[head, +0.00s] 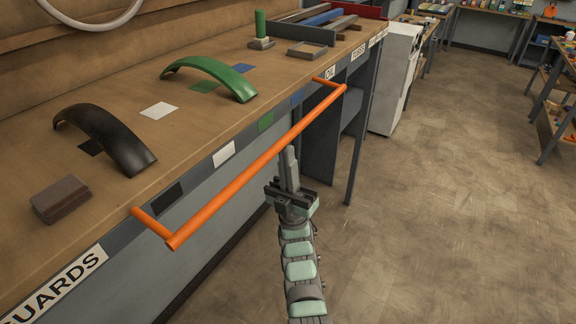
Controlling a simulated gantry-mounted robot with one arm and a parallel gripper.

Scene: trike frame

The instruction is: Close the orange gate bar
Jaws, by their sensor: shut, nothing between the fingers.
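The orange gate bar (258,166) is a long tube with a short arm at each end. It runs along the front edge of the workbench, and its long tube stands out from that edge. Its near short arm (152,226) and far short arm (328,83) both reach back to the bench edge. My gripper (290,158) is to the right of the bar's middle, on the outer side, pointing up in the picture. Its fingers are together and empty.
On the workbench (130,192) stand a black fender (112,140), a green fender (212,75), a brown block (61,199) and a green post (260,26). Trays stand at the far end. A white cabinet (396,75) is beyond the bench. Floor (450,210) at right is clear.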

